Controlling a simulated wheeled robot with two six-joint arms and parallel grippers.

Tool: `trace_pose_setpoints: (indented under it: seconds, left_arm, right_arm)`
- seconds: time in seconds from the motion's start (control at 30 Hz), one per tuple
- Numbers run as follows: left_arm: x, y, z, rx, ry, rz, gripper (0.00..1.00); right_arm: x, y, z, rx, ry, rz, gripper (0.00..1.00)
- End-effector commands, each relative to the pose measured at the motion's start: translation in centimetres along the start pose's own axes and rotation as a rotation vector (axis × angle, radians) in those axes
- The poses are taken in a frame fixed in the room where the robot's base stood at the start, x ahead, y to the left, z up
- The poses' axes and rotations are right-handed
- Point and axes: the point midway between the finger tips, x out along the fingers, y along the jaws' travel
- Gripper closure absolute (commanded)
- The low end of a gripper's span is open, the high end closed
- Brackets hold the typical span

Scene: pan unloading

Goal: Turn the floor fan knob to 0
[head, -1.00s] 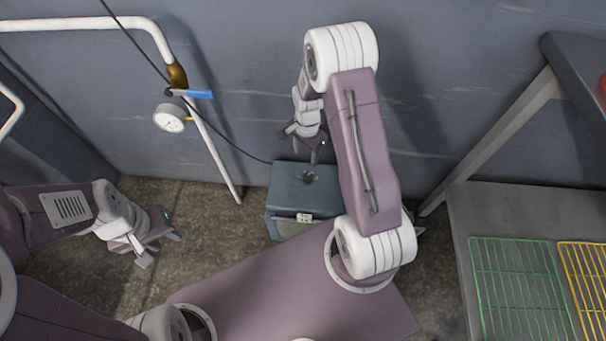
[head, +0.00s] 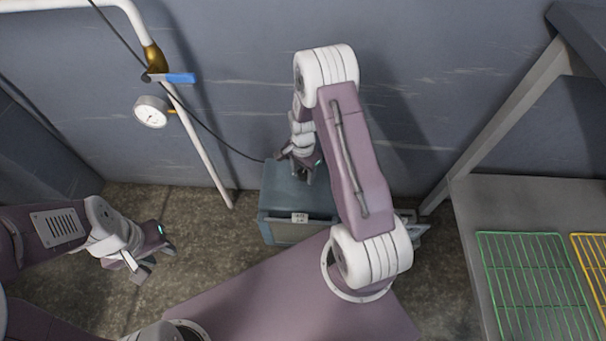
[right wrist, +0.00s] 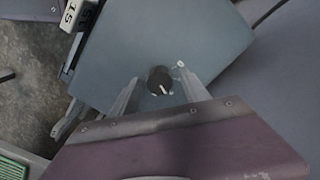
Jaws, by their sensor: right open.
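My right gripper (head: 303,178) is over the fan's top and hides the knob in the head view. In the right wrist view its open fingers (right wrist: 160,92) stand on either side of the knob; contact cannot be told. My left gripper (head: 150,268) hangs apart at the left, with a gap between its fingers.
A white pipe (head: 200,140) with a gauge (head: 151,111) and blue valve handle (head: 181,78) stands left of the fan. A black cable runs down to the fan. A grey shelf (head: 465,215) with a green rack (head: 530,275) and yellow rack (head: 590,250) is at the right.

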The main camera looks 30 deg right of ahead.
Motion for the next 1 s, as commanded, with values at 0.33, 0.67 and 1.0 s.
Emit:
trace_pose_setpoints:
  seconds: [0.33,0.67,1.0]
  left_arm:
    - [-0.1,0.0,0.0,0.0,0.0,0.0,0.64]
    - [-0.6,0.0,-0.1,0.0,0.0,0.0,0.64]
    - [-3.4,0.1,-0.4,0.0,0.0,0.0,0.64]
  right_arm:
    - [-0.1,0.0,0.0,0.0,0.0,0.0,0.94]
    - [-0.2,0.0,0.0,-0.031,0.0,0.0,1.0]
    - [-0.6,0.0,0.1,-0.255,-0.001,0.002,1.0]
